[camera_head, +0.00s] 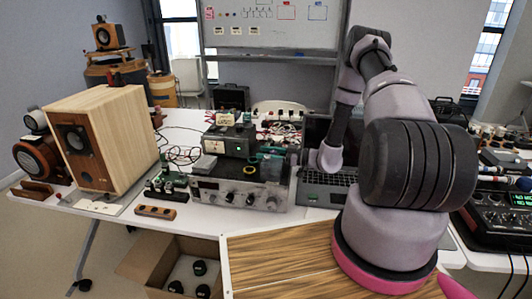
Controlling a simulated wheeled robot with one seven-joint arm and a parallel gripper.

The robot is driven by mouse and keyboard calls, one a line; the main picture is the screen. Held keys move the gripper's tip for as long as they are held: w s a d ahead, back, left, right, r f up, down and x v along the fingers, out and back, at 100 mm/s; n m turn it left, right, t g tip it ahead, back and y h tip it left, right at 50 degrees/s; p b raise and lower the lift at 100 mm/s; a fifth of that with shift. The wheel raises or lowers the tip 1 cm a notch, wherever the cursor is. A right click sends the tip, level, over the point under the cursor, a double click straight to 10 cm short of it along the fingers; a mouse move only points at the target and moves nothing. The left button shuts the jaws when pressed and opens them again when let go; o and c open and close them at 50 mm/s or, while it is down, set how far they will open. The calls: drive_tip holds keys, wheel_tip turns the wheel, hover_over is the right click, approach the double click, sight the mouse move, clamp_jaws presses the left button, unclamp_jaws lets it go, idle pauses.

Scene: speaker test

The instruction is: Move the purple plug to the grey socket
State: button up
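My arm rises at the right and bends down over the bench, and its wrist end (329,157) is beside the laptop and the right side of the amplifier. My gripper's fingers cannot be made out among the dark clutter there, so I cannot see whether they are open or shut, or whether they hold anything. I cannot pick out a purple plug. I cannot pick out a grey socket either; several small connectors and cables around the amplifier (232,192) are too small to tell apart.
A large wooden speaker (118,130) stands at the left of the white table. A laptop (322,190) lies right of the amplifier. An open cardboard box (150,262) with dark round items is below the front edge. A mixer (500,218) is at the far right.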

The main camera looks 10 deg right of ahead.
drive_tip(key=shift+r, duration=0.1)
drive_tip(key=shift+r, duration=0.3)
drive_tip(key=v, duration=1.2)
drive_tip(key=s+a+r+n+g+h, duration=0.2)
drive_tip(key=s+r+n+g, duration=0.1)
drive_tip(key=r+n, duration=0.6)
drive_tip(key=s+a+r+n+g+h, duration=0.2)
drive_tip(key=s+a+r+n+g, duration=0.1)
drive_tip(key=r+n, duration=0.55)
drive_tip(key=s+a+r+n+g+h, duration=0.25)
drive_tip(key=r+n, duration=0.35)
drive_tip(key=n, duration=0.5)
drive_tip(key=s+d+r+n+t+h, duration=0.1)
drive_tip(key=s+r+n+t+h, duration=0.2)
drive_tip(key=s+r+n, duration=0.4)
drive_tip(key=s+d+r+n+t+h, duration=0.1)
drive_tip(key=s+r+n+t+h, duration=0.3)
drive_tip(key=n, duration=1.6)
drive_tip(key=shift+a+v, duration=0.5)
drive_tip(key=shift+v, duration=2.9)
drive_tip(key=shift+r+t+h, duration=0.2)
drive_tip(key=shift+t+h, duration=0.05)
